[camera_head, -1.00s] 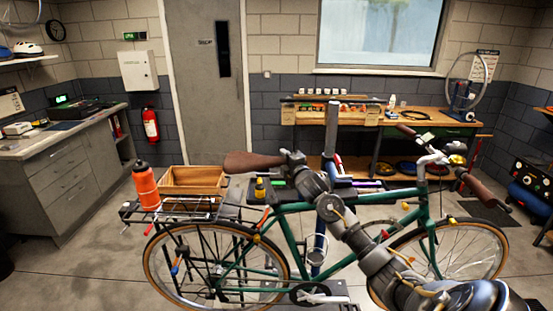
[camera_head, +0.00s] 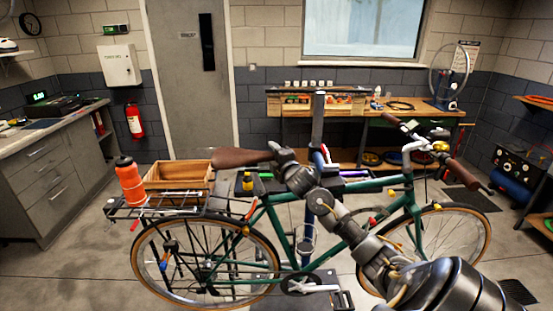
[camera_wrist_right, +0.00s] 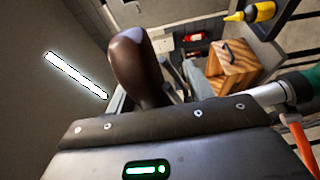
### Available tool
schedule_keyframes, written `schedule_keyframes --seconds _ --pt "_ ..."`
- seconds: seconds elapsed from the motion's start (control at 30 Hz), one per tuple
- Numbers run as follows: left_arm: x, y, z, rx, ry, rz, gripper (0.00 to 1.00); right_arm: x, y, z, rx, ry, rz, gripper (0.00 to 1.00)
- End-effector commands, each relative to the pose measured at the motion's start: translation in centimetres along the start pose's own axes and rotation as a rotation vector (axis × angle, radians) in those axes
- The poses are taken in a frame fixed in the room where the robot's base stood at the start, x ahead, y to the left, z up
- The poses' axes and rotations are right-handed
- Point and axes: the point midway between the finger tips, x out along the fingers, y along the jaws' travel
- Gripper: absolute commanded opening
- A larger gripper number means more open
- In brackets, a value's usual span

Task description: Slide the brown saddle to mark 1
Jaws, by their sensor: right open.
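The brown saddle (camera_head: 238,157) sits above the rear half of the green bike (camera_head: 290,197). It also shows in the right wrist view (camera_wrist_right: 134,62), just beyond the gripper housing. My right gripper (camera_head: 273,152) is open at the saddle's right end in the head view. The arm hides that end, and I cannot tell whether the fingers touch it. The seat post below the saddle is mostly hidden. I cannot make out mark 1 in either view. My left gripper is not in view.
An orange bottle (camera_head: 130,181) stands on the rear rack (camera_head: 160,208). The repair stand's post (camera_head: 318,117) rises close to my right gripper. A workbench (camera_head: 400,110) stands at the back wall.

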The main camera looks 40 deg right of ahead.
Motion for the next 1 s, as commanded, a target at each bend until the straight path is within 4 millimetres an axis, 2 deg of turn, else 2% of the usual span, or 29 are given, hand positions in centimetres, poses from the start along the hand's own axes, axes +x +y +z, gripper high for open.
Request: schedule_keyframes --seconds 0.17,0.4,0.6,0.73,1.0 --pt "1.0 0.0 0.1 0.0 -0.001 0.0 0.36 -2.0 -0.3 0.1 -0.003 0.001 0.001 0.53" --pt "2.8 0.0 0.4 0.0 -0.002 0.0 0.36 -6.8 -0.5 0.1 -0.003 0.0 -0.001 0.53" --pt "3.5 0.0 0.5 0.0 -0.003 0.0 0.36 -9.7 -0.3 0.2 -0.001 0.0 -0.002 0.53" --pt "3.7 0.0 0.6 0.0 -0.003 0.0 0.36 -10.6 -0.2 0.2 -0.001 0.0 -0.002 0.53" --pt "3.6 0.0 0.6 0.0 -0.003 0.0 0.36 -10.7 -0.1 0.2 0.0 -0.001 -0.002 0.53"
